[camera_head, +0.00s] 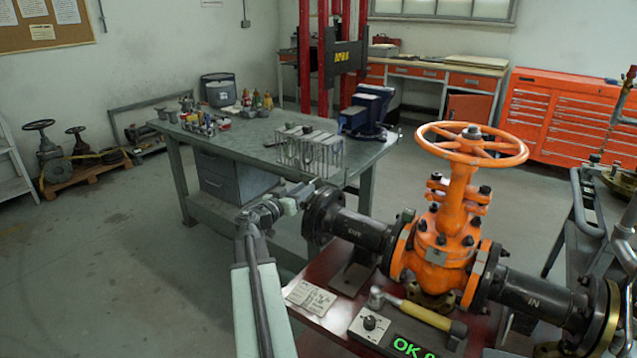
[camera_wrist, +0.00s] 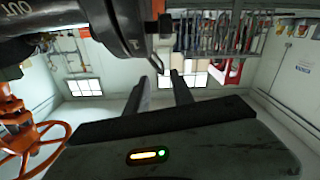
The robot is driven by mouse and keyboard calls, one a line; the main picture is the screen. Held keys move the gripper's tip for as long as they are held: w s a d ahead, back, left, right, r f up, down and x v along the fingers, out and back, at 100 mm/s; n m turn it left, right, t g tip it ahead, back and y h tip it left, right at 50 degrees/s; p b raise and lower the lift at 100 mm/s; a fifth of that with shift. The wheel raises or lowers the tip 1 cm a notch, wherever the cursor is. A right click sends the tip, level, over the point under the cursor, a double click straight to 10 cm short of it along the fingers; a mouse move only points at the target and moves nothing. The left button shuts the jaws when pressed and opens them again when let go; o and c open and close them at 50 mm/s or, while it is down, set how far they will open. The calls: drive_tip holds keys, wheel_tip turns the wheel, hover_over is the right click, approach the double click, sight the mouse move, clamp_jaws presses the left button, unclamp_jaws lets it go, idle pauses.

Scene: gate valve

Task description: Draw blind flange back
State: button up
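A black flange (camera_head: 325,213) closes off the left end of the pipe marked OUT (camera_head: 360,232); it appears to be the blind flange. My gripper (camera_head: 303,192) is beside its upper left rim. In the wrist view, which is upside down, the dark flange (camera_wrist: 130,25) fills the top middle. My gripper's two fingers (camera_wrist: 164,82) stand apart just below it, with background between them and nothing visibly held. I cannot tell if a fingertip touches the flange. The orange gate valve (camera_head: 440,245) with its handwheel (camera_head: 472,143) stands right of the OUT pipe.
A hammer (camera_head: 420,312), a paper tag (camera_head: 311,297) and a box with a green OK display (camera_head: 408,343) lie on the red stand. A green workbench (camera_head: 230,150) with a tool rack (camera_head: 310,150) stands behind. The floor at left is free.

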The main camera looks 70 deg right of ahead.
drive_tip(key=x, duration=0.7)
drive_tip(key=shift+d, duration=0.2)
clamp_jaws()
idle(1.0)
